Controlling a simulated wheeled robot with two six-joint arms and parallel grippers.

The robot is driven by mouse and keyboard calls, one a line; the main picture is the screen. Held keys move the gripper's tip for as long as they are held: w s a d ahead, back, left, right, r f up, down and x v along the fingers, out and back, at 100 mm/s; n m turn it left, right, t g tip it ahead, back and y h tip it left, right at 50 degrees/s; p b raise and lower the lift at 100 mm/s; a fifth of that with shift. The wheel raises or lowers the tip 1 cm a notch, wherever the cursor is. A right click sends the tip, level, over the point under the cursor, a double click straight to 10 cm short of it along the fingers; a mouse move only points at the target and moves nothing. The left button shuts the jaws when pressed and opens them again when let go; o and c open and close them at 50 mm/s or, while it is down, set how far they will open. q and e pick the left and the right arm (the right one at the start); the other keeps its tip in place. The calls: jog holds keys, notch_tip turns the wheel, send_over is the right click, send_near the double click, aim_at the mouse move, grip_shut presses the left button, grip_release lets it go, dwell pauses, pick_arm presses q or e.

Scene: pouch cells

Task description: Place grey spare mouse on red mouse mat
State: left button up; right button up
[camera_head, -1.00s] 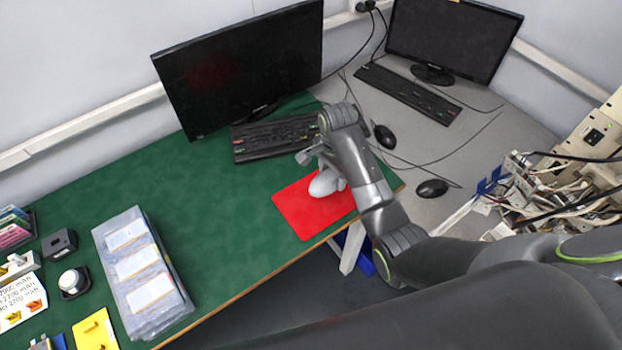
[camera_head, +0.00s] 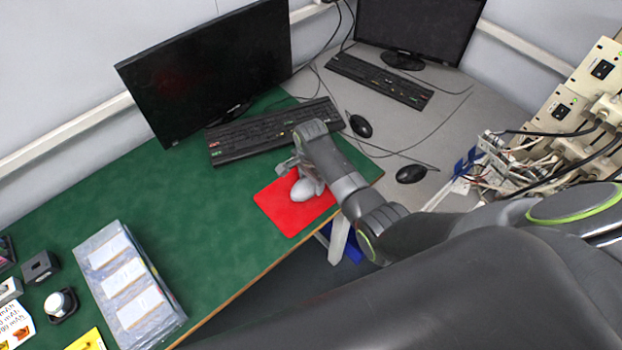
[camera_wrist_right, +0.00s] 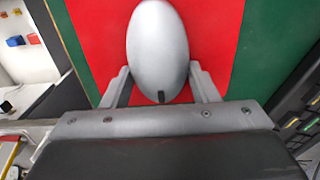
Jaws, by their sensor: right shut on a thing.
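The red mouse mat (camera_head: 280,209) lies on the green table near its front right edge; it also shows in the right wrist view (camera_wrist_right: 95,40). The grey mouse (camera_head: 303,189) is over the mat, and in the right wrist view it (camera_wrist_right: 157,45) lies against the red background. My right gripper (camera_head: 298,176) is over the mat with its fingers on either side of the mouse's near end, shut on it (camera_wrist_right: 160,85). Whether the mouse touches the mat is hard to tell. My left gripper is not in view.
A black keyboard (camera_head: 270,130) lies just behind the mat, below a monitor (camera_head: 210,70). Two black mice (camera_head: 360,126) (camera_head: 411,173) with cables lie on the grey desk at right. A stack of bagged pouch cells (camera_head: 128,285) lies at left. Green surface left of the mat is clear.

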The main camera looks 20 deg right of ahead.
jog(key=shift+w, duration=0.1)
jog(key=shift+f, duration=0.2)
jog(key=o, duration=1)
notch_tip(320, 180, up, 12)
jog(key=shift+r, duration=0.2)
